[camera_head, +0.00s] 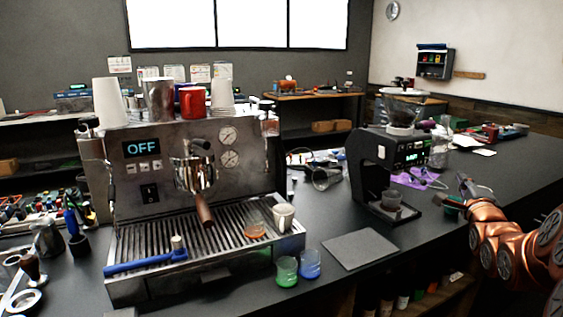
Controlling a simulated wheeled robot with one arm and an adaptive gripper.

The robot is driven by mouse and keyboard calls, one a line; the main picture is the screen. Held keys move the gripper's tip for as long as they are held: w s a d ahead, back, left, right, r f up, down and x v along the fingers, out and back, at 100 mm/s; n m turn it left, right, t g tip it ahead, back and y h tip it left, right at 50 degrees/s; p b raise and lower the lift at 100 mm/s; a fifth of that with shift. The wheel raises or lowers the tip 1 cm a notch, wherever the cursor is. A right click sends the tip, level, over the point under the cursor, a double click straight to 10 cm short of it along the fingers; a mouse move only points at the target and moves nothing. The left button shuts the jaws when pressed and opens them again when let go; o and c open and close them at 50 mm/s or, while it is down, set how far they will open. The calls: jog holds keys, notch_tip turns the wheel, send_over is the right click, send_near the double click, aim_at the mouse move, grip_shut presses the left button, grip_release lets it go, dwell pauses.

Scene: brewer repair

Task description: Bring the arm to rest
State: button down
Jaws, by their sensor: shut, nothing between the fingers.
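My arm, with copper-coloured links, is at the right edge, folded low over the right end of the dark counter (330,215). My gripper (462,188) is small and grey at the arm's far end, to the right of the coffee grinder (359,160). It is shut and holds nothing. Its fingertips are small and hard to make out against the clutter behind. It appears apart from the grinder.
An espresso machine (138,185) reading "OFF" stands left, with a portafilter (203,212), a blue-handled brush (145,263) and a white cup (283,216). Green (287,272) and blue (310,264) cups stand before it. A grey mat (360,249) lies bare at centre right.

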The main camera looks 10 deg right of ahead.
jog(key=s+a+f+n+g+y+p, duration=0.1)
jog(key=s+a+f+n+g+y, duration=0.2)
jog(key=a, duration=0.5)
jog(key=s+a+f+n+g+p, duration=0.1)
jog(key=s+a+f+n+g, duration=0.3)
jog(key=a, duration=0.3)
jog(key=s+a+f+n+g+y+p, duration=0.1)
jog(key=s+a+f+n+g+y, duration=0.15)
jog(key=a+f+n, duration=0.4)
jog(key=s+a+n+g, duration=0.3)
jog(key=s+a, duration=0.3)
jog(key=s, duration=0.4)
jog(key=s+a+f+n+g+y+p, duration=0.1)
jog(key=s+a+n+g, duration=0.2)
jog(key=s, duration=0.7)
jog(key=s+a+f+n+g+y+p, duration=0.1)
jog(key=s+a+n+g, duration=0.3)
jog(key=s+a, duration=0.4)
jog(key=s+g, duration=0.1)
jog(key=s, duration=0.1)
jog(key=shift+s+a, duration=0.3)
jog(key=shift+s, duration=0.05)
